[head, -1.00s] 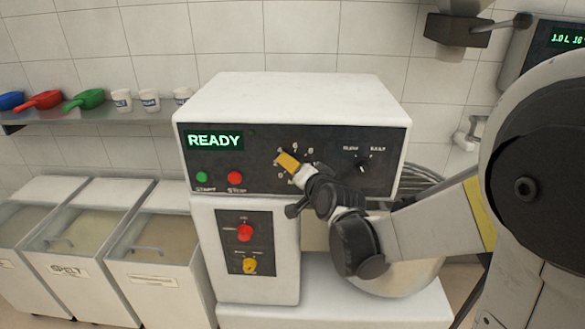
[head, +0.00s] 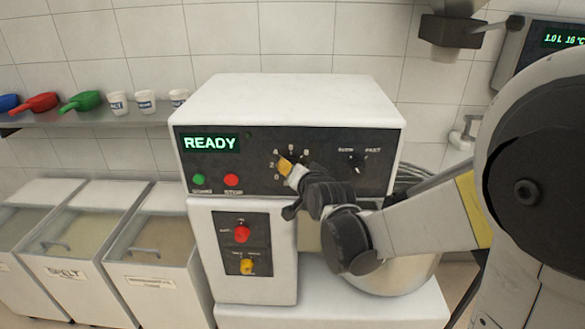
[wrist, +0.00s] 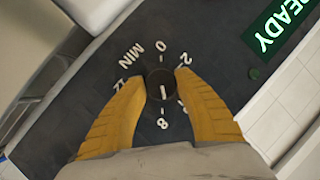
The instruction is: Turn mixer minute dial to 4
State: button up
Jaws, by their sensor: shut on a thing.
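The mixer minute dial (wrist: 154,79) is a small dark round knob with a short white line on its face. In the wrist view the printed 0 is above it, 2 at upper right and 8 below; my right finger hides the 4. The white line runs roughly up and down, and I cannot tell which number it marks. My gripper (wrist: 160,84) is shut on the dial, with one yellow finger on each side. In the head view my gripper (head: 285,165) covers the dial on the mixer's (head: 290,100) black panel, whose display reads READY.
A green start button (head: 199,180) and a red stop button (head: 231,180) are left of the dial. A second knob (head: 357,163) is to its right. A red switch (head: 241,234) and a yellow one (head: 247,266) sit below. White bins (head: 150,262) stand at left.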

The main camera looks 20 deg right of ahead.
jog(key=shift+w+a+r+n+g+h+p, duration=0.1)
jog(key=shift+n+g+h+p, duration=0.15)
jog(key=shift+n+h+p, duration=0.25)
jog(key=shift+a+r+n+g+h+p, duration=0.15)
jog(key=shift+n+g+h, duration=0.15)
jog(key=shift+n, duration=0.4)
jog(key=n+g+h, duration=0.1)
jog(key=n+h, duration=0.1)
jog(key=shift+f+n+p, duration=0.15)
jog(key=shift+n+p, duration=0.15)
jog(key=shift+n, duration=0.1)
jog(key=n+h, duration=0.2)
jog(key=shift+f+n+g+b, duration=0.1)
jog(key=shift+n+g+b, duration=0.15)
jog(key=shift+n+b, duration=0.05)
jog(key=shift+n+h+b, duration=0.45)
jog(key=shift+n+h, duration=0.65)
jog(key=shift+h, duration=0.1)
jog(key=shift+c, duration=0.4)
jog(key=shift+d, duration=0.1)
jog(key=o, duration=1.2)
jog(key=shift+w+d, duration=0.1)
